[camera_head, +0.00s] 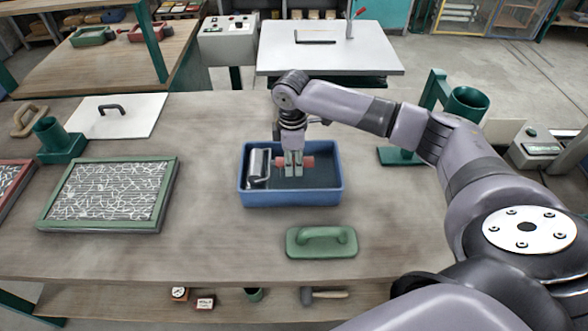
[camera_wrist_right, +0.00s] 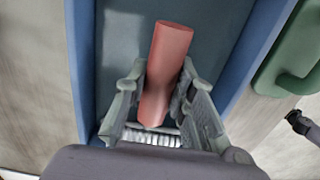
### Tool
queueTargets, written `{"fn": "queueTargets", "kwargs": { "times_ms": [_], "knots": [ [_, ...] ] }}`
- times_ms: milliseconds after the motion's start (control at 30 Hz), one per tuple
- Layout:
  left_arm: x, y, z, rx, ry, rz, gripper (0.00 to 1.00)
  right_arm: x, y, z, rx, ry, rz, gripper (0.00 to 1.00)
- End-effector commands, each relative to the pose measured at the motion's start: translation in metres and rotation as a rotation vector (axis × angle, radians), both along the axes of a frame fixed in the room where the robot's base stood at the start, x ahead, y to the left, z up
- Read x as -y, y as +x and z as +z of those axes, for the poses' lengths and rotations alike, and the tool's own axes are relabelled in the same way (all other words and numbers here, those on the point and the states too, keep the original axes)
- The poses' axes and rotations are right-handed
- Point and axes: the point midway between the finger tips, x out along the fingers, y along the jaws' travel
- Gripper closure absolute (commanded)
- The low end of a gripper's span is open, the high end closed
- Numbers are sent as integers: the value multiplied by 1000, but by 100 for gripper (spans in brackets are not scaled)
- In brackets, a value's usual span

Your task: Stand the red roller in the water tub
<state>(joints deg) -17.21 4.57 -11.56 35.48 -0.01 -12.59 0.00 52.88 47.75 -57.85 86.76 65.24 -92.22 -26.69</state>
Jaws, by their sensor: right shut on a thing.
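The water tub is a blue box (camera_head: 318,205) in the middle of the workbench, with dark water inside. The red roller has a red handle (camera_head: 308,162) and a silvery ribbed head (camera_head: 258,165). It lies roughly level within the tub's outline, head at the left; I cannot tell whether it touches the bottom. My right gripper (camera_head: 293,172) points down over the tub, shut around the handle. In the right wrist view the handle (camera_wrist_right: 172,50) passes between the fingers (camera_wrist_right: 160,100), and part of the ribbed head (camera_wrist_right: 153,136) shows below. My left gripper is out of view.
A green hand float (camera_head: 321,243) lies just in front of the tub. A green stand with a cup (camera_head: 468,102) is at right. Bare bench lies left of the tub.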

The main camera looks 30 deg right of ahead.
Motion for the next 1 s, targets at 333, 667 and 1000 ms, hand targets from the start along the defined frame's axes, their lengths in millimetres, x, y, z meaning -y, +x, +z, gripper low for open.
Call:
{"fn": "queueTargets", "kwargs": {
  "times_ms": [333,667,1000],
  "knots": [
    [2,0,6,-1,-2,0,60,0,0,-38,-1,-1,1,100],
    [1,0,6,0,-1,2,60,0,-1,-41,-1,0,1,100],
    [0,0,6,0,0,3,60,0,-1,-41,-2,-1,1,57]
  ]
}}
